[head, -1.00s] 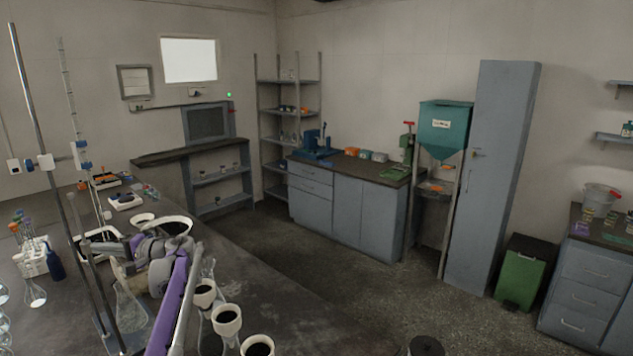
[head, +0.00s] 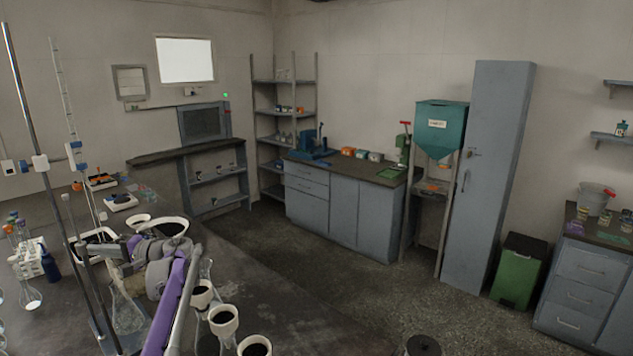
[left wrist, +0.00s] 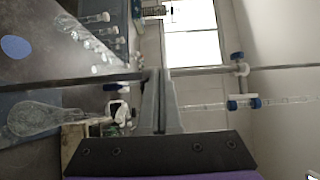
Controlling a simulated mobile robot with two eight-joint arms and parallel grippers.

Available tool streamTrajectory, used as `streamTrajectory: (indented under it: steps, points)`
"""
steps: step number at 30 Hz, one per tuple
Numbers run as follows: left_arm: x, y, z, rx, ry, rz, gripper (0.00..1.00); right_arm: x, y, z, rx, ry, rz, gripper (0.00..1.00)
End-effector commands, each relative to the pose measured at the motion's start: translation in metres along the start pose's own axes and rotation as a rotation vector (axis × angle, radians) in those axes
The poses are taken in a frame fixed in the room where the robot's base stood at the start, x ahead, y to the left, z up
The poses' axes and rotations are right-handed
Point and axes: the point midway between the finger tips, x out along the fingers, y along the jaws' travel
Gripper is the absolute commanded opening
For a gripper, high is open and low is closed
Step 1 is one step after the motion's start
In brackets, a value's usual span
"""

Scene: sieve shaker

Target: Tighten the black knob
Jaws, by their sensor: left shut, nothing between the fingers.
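I cannot clearly make out the black knob in either view. My left gripper (head: 88,246) reaches in over the bench at the lower left, beside a thin metal stand rod (head: 80,272). In the left wrist view its fingers (left wrist: 157,100) are together with nothing between them. The rod (left wrist: 60,81) runs across that view and passes behind the fingertips; I cannot tell whether they touch it. A white clamp with blue knobs (left wrist: 240,102) shows to the right of the fingers. My right gripper is not in view.
A glass flask (head: 128,312) stands under my left gripper, and it also shows in the left wrist view (left wrist: 45,120). White funnels with dark insides (head: 223,318) stand right of my arm. A tall rod (head: 28,110) rises at the left. The bench top (head: 290,325) is clear at its right.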

Motion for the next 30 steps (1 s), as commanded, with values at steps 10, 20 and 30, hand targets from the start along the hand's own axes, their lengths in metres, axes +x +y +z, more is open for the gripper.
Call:
streamTrajectory:
  steps: [10, 20, 30]
  points:
    - [-0.040, -0.001, -0.011, 0.000, 0.002, 0.000, 0.00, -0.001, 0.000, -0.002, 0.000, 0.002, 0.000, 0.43]
    - [-0.052, -0.001, -0.013, 0.000, -0.001, 0.000, 0.00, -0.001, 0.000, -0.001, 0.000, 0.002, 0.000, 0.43]
    - [-0.060, 0.027, -0.013, 0.010, 0.000, 0.000, 0.00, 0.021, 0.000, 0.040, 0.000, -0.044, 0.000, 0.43]
